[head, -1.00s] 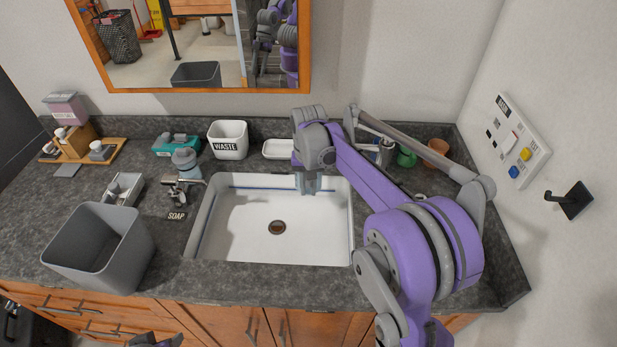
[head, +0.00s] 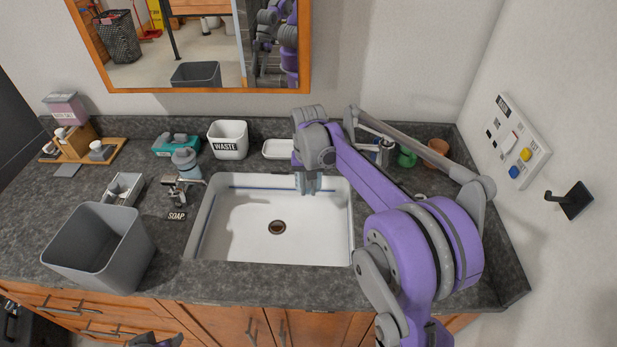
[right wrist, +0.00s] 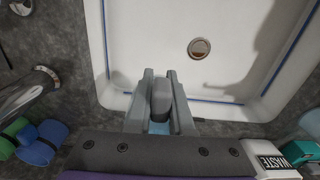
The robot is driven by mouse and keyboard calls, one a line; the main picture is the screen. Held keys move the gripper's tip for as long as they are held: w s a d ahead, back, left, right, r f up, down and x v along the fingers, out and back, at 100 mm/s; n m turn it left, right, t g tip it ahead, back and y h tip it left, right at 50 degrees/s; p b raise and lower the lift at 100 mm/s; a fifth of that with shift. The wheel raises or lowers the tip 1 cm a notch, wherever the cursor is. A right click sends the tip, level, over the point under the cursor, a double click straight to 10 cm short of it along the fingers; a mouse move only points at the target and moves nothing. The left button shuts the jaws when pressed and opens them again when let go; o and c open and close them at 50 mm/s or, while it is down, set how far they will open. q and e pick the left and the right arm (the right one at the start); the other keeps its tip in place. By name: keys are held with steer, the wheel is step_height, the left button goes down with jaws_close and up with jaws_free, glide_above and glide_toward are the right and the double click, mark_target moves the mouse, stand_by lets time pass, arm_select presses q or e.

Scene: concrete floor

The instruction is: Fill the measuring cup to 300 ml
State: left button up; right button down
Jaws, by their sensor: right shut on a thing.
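My right gripper (head: 308,190) is over the back right part of the white sink (head: 235,235). In the right wrist view its fingers (right wrist: 160,92) are shut on a grey rounded piece (right wrist: 161,103), with a light blue patch below it. I cannot tell whether this piece belongs to a measuring cup. No measuring cup or ml marks can be made out elsewhere. A chrome fixture (right wrist: 28,92), perhaps the tap, shows at the left of the right wrist view. In the head view my right arm covers much of that area.
A WASTE bin (head: 228,140) and a white dish (head: 278,149) stand behind the sink. A soap dispenser (head: 186,165) and a large grey bin (head: 100,245) are at left. The sink floor around the drain (head: 277,227) is clear.

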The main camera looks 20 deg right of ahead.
steer(key=s+a+b, duration=0.1)
steer(key=s, duration=0.5)
steer(key=shift+s+a, duration=0.2)
steer(key=shift+a, duration=0.15)
steer(key=s+a+r+p, duration=0.1)
steer(key=s+r, duration=0.2)
steer(key=s, duration=0.3)
steer(key=shift+s+a, duration=0.4)
stand_by(0.5)
